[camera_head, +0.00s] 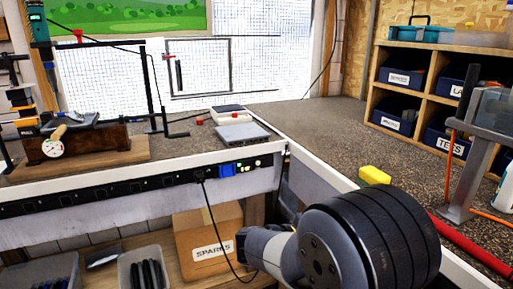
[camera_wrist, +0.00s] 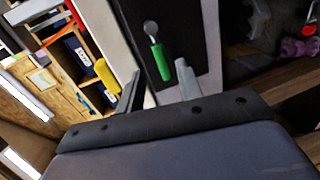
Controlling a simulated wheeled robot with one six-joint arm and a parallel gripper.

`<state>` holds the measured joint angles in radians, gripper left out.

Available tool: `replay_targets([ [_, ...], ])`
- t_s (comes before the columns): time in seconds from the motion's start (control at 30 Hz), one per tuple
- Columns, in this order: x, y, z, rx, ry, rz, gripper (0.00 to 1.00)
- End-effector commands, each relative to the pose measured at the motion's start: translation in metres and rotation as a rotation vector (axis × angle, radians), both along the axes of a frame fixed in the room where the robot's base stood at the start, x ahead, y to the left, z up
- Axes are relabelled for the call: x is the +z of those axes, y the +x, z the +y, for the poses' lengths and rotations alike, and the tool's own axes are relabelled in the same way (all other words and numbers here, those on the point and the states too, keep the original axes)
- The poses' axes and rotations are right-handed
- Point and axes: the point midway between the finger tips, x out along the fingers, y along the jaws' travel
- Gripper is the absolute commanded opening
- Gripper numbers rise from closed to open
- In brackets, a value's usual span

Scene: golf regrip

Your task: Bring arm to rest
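My gripper (camera_wrist: 159,68) shows in the wrist view with its two grey fingers apart and nothing between their tips. A green-handled tool (camera_wrist: 158,58) with a round metal end shows beyond the fingers against a dark panel; I cannot tell how far away it is. In the head view my arm (camera_head: 370,245) fills the lower right, bent over the bench edge, and the gripper itself cannot be made out there.
A yellow block (camera_head: 374,175) and a red tube (camera_head: 470,243) lie on the right bench, close to my arm. Labelled bins (camera_head: 398,77) fill a wooden shelf behind. A cardboard box (camera_head: 207,240) stands below the left bench. The corner worktop (camera_head: 320,115) is mostly clear.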

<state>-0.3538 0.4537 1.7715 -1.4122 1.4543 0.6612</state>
Motion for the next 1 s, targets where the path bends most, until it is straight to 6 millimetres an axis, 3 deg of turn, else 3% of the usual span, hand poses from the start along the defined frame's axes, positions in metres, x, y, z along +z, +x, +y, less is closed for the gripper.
replay_targets([
  [0.2, -0.009, 0.013, -0.038, -0.004, 0.000, 0.001, 0.35],
  [0.43, -0.014, 0.023, -0.064, -0.002, 0.000, 0.000, 0.35],
  [1.0, -0.015, 0.024, -0.066, 0.002, -0.005, 0.013, 0.35],
])
